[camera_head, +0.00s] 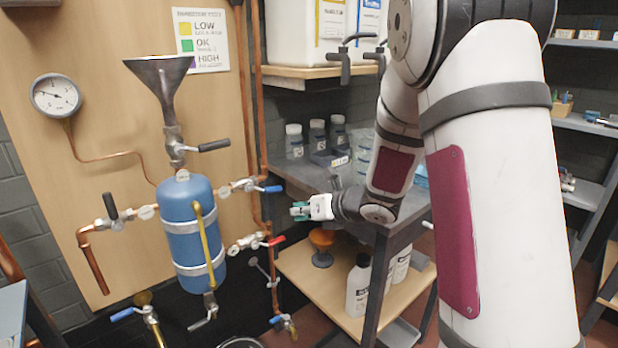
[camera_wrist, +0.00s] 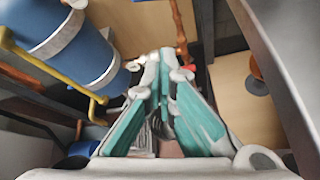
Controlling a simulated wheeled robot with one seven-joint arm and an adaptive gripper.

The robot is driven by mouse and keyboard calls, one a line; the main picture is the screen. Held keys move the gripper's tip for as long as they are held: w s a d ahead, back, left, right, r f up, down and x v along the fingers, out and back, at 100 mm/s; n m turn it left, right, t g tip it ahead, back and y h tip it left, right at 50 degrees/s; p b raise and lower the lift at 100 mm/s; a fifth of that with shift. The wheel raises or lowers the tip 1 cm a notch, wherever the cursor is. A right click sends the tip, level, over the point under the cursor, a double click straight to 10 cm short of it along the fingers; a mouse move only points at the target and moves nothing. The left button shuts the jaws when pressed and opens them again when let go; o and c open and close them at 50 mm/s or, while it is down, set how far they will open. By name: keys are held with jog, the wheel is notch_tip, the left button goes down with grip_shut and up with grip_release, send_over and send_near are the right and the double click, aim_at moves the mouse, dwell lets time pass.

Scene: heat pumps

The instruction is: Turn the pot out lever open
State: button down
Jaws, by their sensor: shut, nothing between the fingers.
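The blue pot (camera_head: 190,235) hangs on the wooden panel, with a funnel (camera_head: 160,75) above it. Several valve levers surround it: a black one above, a black one at left, a blue lever (camera_head: 270,188) and a red lever (camera_head: 276,240) at right, and a dark lever (camera_head: 203,322) below the pot. The tags are too small to read, so I cannot tell which is the pot out lever. My gripper (camera_head: 299,211) is shut and empty, right of the pot and apart from the levers. In the wrist view my teal fingers (camera_wrist: 165,75) meet, with the pot (camera_wrist: 75,45) at upper left.
A grey table (camera_head: 330,180) with bottles stands right of the panel, close to my forearm. Its lower wooden shelf (camera_head: 325,285) holds an orange item and white bottles. Copper pipes (camera_head: 258,110) run down the panel's right edge. A gauge (camera_head: 56,95) is at upper left.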

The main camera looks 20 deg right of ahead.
aim_at(265, 189)
jog(key=w+a+f+n+b, duration=0.1)
jog(key=w+a+f+b, duration=0.15)
jog(key=w+f, duration=0.35)
jog(key=shift+w+a+r+p, duration=0.1)
jog(key=shift+w+r+p, duration=0.25)
jog(key=shift+r, duration=0.45)
jog(key=shift+w+r+p, duration=0.2)
jog(key=shift+w+r, duration=0.25)
jog(key=shift+r, duration=0.35)
jog(key=shift+w+a+r+p, duration=0.1)
jog(key=shift+w+r+p, duration=0.25)
jog(key=shift+r, duration=0.45)
jog(key=shift+d+g+b, duration=0.1)
jog(key=shift+g+b, duration=0.2)
jog(key=shift+b, duration=0.35)
jog(key=r+n+b, duration=0.1)
jog(key=b, duration=0.2)
jog(key=n+h+b, duration=0.1)
jog(key=b, duration=0.2)
jog(key=shift+w+d+r+t+h, duration=0.15)
jog(key=shift+d+r+t+h, duration=0.15)
jog(key=shift+d+r+t, duration=0.1)
jog(key=shift+a, duration=0.1)
